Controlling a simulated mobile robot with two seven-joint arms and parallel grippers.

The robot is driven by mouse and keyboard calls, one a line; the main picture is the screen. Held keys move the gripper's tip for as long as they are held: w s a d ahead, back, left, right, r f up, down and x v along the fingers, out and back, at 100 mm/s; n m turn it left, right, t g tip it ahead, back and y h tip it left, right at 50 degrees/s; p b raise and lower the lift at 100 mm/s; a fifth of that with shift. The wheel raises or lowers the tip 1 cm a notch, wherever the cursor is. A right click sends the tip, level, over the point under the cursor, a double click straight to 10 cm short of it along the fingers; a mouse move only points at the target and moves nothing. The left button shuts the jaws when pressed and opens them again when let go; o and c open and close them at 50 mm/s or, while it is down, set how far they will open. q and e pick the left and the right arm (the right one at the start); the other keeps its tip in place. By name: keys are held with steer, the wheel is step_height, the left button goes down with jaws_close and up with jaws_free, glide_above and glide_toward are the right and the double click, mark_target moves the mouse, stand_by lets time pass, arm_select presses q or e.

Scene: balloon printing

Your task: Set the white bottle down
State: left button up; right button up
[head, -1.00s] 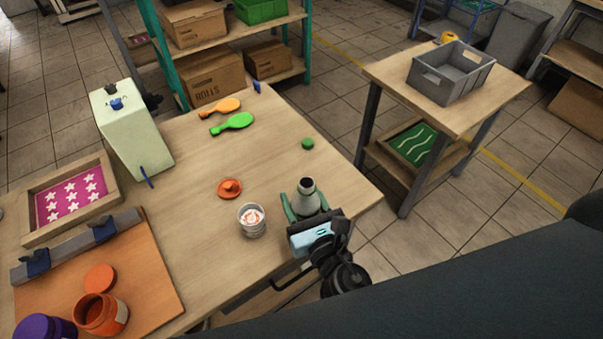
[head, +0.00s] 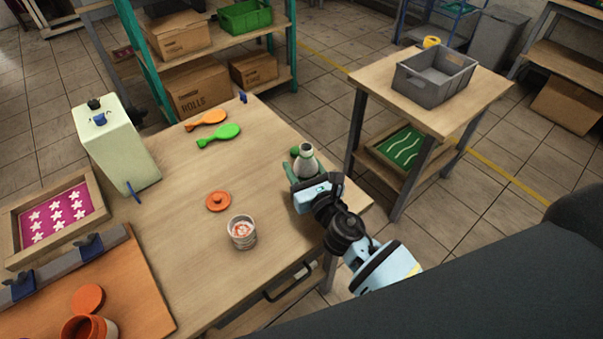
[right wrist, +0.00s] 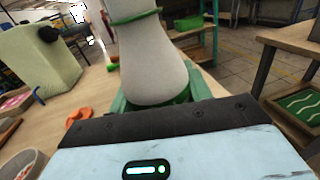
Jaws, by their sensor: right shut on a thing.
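The white bottle (head: 306,160), a pale bottle with a narrow neck, is upright near the right edge of the wooden table (head: 180,240) in the head view. My right gripper (head: 304,176) is shut on its lower part. In the right wrist view the bottle (right wrist: 150,60) stands between the green fingers, with a green band at its neck and green at its base. I cannot tell whether its base touches the table. My left gripper is not in view.
Orange and green paddles (head: 218,135) lie farther back. A cream machine (head: 115,145) stands at left. A side table with a grey crate (head: 435,80) stands at right, across a gap.

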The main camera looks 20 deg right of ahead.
mark_target(302, 176)
step_height(302, 176, down, 3)
steer(key=shift+s+f+b, duration=0.1)
steer(key=shift+b, duration=0.5)
steer(key=shift+r, duration=0.25)
steer(key=shift+f, duration=0.3)
steer(key=o, duration=0.8)
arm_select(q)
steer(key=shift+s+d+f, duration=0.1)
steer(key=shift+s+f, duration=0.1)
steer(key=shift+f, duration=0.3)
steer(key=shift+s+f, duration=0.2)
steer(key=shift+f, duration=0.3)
arm_select(e)
steer(key=shift+o, duration=1.4)
